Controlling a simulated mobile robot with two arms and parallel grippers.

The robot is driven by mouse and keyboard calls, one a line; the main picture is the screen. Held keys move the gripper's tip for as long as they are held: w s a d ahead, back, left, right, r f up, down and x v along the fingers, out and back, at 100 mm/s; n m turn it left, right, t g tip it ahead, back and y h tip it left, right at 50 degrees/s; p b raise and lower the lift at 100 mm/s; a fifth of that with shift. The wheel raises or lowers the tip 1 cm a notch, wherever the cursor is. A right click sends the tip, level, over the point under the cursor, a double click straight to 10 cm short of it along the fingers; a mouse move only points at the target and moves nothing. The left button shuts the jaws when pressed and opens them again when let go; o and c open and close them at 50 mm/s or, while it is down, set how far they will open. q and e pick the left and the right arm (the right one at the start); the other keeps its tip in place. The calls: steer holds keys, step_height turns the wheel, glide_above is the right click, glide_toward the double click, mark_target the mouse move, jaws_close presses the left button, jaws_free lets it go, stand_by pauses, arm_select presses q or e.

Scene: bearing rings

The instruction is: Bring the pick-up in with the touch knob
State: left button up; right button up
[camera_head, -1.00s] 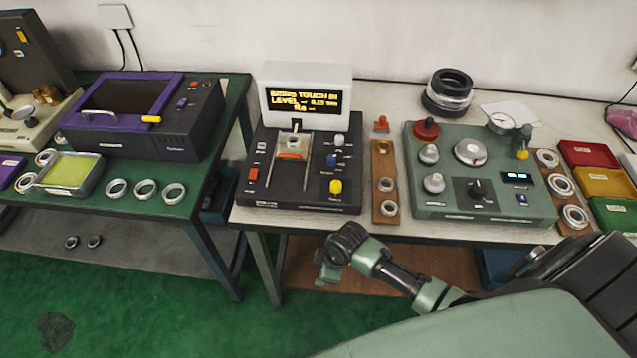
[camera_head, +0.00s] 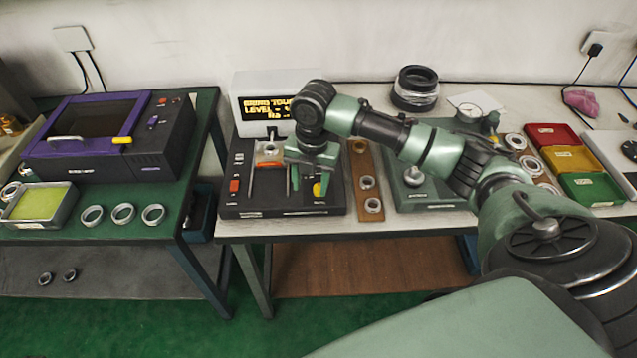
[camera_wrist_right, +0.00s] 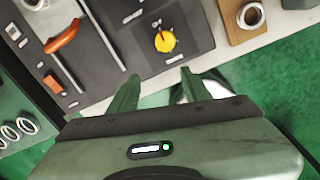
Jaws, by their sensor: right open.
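The dark measuring device (camera_head: 238,199) stands on the right-hand table. Its lit display (camera_head: 264,107) reads in part "BRING TOUCH IN LEVEL"; my arm hides the rest. A ring (camera_head: 269,148) sits at the device's back between two rails, by an orange part (camera_wrist_right: 62,37). Which part is the pick-up I cannot tell. A yellow knob (camera_head: 317,189) is at the device's front right; its label is unreadable. My right gripper (camera_head: 309,182) is open and empty above the device, hiding the other knobs. In the wrist view, the yellow knob (camera_wrist_right: 165,40) lies just beyond the spread fingertips, apart from them.
A wooden strip with rings (camera_head: 367,192) lies right of the device. A green instrument (camera_head: 416,196) stands beyond it, partly under my arm. Red, yellow and green bins (camera_head: 590,188) are at the right. A purple-framed machine (camera_head: 112,168) is on the left table.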

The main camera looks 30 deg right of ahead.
mark_target(319, 187)
steer(key=shift+n, duration=0.5)
steer(key=d+r, duration=0.1)
steer(key=w+d+r, duration=0.1)
steer(key=d+r, duration=0.1)
steer(key=d, duration=0.1)
steer(key=shift+w, duration=0.3)
steer(key=shift+d, duration=0.15)
steer(key=f, duration=0.3)
steer(key=f+p, duration=0.1)
steer(key=f, duration=0.3)
steer(key=shift+w+a+f, duration=0.1)
steer(key=shift+a+f, duration=0.1)
steer(key=shift+f, duration=0.05)
jaws_close()
